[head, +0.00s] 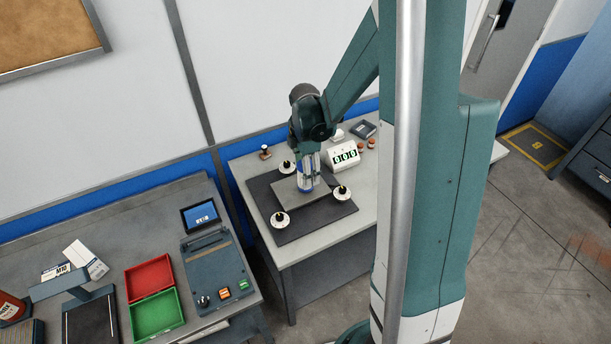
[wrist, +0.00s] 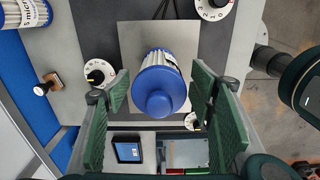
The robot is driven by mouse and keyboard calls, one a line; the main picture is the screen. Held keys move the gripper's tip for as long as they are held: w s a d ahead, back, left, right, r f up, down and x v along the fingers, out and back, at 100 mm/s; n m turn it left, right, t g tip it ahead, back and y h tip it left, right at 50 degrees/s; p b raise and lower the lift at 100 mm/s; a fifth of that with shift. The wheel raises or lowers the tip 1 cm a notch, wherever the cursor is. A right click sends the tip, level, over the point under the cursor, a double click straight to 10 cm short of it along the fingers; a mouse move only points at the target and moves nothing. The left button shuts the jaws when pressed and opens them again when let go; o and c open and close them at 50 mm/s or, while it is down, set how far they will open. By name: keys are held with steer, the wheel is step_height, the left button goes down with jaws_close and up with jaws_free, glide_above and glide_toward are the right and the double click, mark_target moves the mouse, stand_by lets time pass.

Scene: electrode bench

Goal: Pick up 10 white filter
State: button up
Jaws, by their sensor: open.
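A blue-capped container (wrist: 160,88) with a pale, labelled body stands on a grey plate (wrist: 135,40) in the wrist view. Its rounded blue knob faces the camera. It also shows in the head view as a small blue and white shape (head: 305,185) under my gripper (head: 309,163). In the wrist view my gripper (wrist: 154,95) is open. Its green pads are on either side of the container, with a visible gap at both sides. A second container (wrist: 27,14) with blue parts and white sticks is cut off at the top left. I cannot read "10" or "filter" on either.
White dials (head: 280,219) sit around the plate on a dark mat (head: 318,223). A small stamp-like object (head: 265,152) is at the back left. The left bench holds red (head: 149,277) and green (head: 157,315) trays.

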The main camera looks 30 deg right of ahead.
steer(key=shift+f, duration=0.15)
steer(key=shift+d+f, duration=0.15)
steer(key=shift+f, duration=2.3)
steer(key=shift+c, duration=0.4)
steer(key=c, duration=1)
